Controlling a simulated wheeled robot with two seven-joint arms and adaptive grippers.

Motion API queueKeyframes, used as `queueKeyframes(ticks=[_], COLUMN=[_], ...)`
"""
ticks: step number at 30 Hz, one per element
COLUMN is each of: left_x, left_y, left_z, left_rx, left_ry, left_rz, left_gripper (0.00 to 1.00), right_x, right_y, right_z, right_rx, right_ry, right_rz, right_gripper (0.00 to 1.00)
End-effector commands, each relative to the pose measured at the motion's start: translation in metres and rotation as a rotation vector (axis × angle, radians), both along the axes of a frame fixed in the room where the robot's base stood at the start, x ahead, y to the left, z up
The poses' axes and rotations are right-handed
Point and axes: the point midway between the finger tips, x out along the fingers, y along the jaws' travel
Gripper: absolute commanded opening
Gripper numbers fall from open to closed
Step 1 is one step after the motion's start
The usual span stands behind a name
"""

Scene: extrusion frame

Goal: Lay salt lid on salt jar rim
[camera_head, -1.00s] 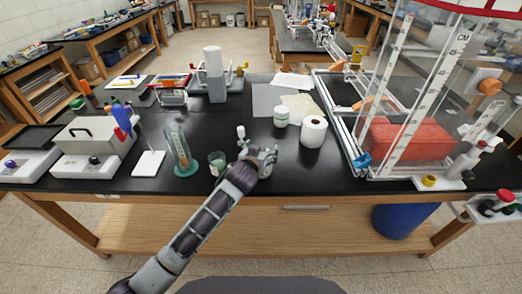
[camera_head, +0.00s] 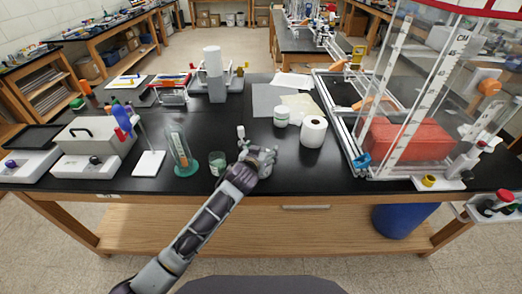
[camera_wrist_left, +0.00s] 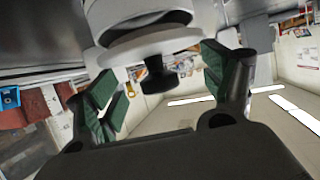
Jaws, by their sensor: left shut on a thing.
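My left gripper (camera_head: 266,157) is over the front middle of the black bench, its arm coming up from the bottom left. In the left wrist view, its green-padded fingers (camera_wrist_left: 160,80) stand on both sides of a pale round piece with a dark knob (camera_wrist_left: 155,68), which I take for the salt lid. In the head view the lid is too small to make out. A small glass jar with greenish-white content (camera_head: 217,162) stands just left of the gripper. A white jar with a green band (camera_head: 281,117) stands behind it. I cannot tell which is the salt jar. My right gripper is not in view.
A white paper roll (camera_head: 313,131) stands right of the banded jar. A tube on a green base (camera_head: 183,160) and a white stand (camera_head: 149,163) are at the left. The metal extrusion frame (camera_head: 344,128) fills the right. The bench front right of the gripper is clear.

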Motion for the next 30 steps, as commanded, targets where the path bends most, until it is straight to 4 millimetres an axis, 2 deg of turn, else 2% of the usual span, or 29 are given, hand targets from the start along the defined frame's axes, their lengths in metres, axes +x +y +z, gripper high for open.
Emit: queueKeyframes(ticks=[30], left_x=[-0.0003], left_y=[0.0002], left_z=[-0.0076], left_rx=[-0.001], left_ry=[0.001], left_rz=[0.000], left_gripper=[0.58], right_x=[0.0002], right_y=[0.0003], right_z=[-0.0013], right_rx=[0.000], right_ry=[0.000], right_rz=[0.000], right_gripper=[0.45])
